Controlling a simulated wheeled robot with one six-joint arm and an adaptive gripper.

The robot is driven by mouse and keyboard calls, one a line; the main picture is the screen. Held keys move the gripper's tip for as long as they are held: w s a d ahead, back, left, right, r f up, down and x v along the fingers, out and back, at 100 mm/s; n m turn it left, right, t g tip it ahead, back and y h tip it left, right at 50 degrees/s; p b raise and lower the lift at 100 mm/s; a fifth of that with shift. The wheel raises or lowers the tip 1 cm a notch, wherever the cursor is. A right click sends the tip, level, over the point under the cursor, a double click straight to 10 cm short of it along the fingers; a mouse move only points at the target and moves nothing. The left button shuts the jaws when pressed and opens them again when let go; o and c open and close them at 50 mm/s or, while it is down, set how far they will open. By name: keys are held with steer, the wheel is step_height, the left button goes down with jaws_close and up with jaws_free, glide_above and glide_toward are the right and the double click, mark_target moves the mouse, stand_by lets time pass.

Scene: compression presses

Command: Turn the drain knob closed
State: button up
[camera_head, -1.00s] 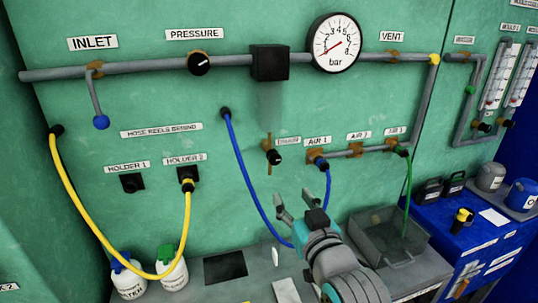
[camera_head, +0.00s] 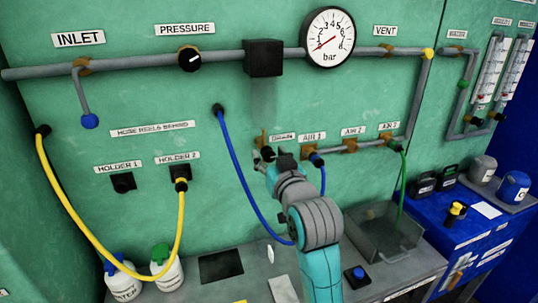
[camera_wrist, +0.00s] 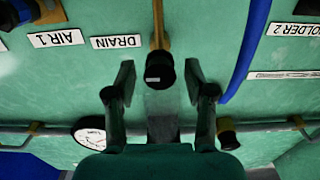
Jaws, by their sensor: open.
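The drain knob (camera_head: 268,153) is a small black knob on a brass fitting, on the green panel left of the DRAIN label (camera_head: 283,137). In the wrist view, which is upside down, the drain knob (camera_wrist: 159,74) shows a pale mark on its front face. My gripper (camera_head: 266,162) is at the knob in the head view and partly covers it. In the wrist view my gripper (camera_wrist: 159,67) is open, with one finger on each side of the knob and visible gaps between. The knob is not gripped.
A blue hose (camera_head: 238,160) hangs just left of my gripper. The AIR 1 fitting (camera_head: 316,159) with its blue hose is close on the right. A grey sink (camera_head: 375,245) and a bench lie below. A gauge (camera_head: 328,38) sits on the pipe above.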

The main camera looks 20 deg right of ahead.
steer(key=shift+w, duration=0.5)
jaws_close()
